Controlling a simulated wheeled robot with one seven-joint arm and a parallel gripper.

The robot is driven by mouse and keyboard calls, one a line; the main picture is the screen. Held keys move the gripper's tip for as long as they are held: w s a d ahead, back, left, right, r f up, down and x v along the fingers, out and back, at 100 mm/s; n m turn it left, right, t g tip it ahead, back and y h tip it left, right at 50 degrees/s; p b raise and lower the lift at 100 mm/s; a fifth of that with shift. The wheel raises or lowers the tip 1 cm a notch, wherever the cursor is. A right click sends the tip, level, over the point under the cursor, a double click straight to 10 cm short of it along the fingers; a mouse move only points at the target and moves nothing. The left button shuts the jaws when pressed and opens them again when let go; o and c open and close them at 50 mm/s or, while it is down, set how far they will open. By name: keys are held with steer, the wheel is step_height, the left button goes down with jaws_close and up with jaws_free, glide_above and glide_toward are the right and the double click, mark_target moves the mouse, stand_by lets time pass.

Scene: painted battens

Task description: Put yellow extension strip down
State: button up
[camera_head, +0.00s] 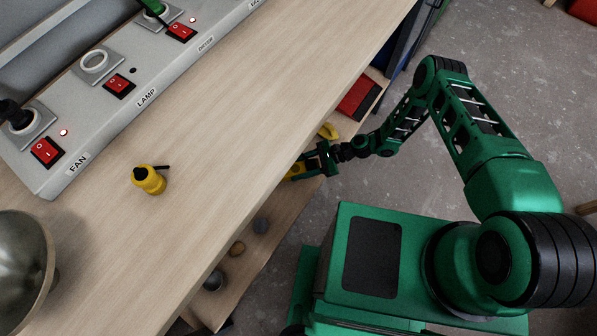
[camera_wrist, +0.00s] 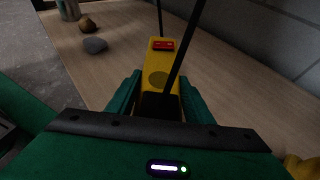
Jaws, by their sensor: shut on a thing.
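The yellow extension strip (camera_wrist: 159,60) has a red switch and a round socket, seen in the wrist view. My gripper (camera_wrist: 159,84) is shut on it, one green finger on each side. The strip points away from me over the wooden lower shelf (camera_wrist: 225,78); I cannot tell if it touches the shelf. A black cord crosses in front of it. In the head view my gripper (camera_head: 312,164) reaches under the worktop edge, and only a little of the strip (camera_head: 296,171) shows, the rest hidden by the worktop.
The worktop (camera_head: 240,110) overhangs the shelf. A grey stone (camera_wrist: 95,45), a brown pear-like object (camera_wrist: 88,24) and a metal can (camera_wrist: 68,9) stand at the shelf's left. A yellow object (camera_head: 328,131) and a red box (camera_head: 359,97) lie beyond my gripper.

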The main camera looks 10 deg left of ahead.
mark_target(298, 172)
steer(key=shift+f, duration=1.85)
steer(key=o, duration=1.3)
steer(key=v, duration=1.2)
steer(key=shift+s, duration=0.1)
steer(key=shift+r, duration=0.1)
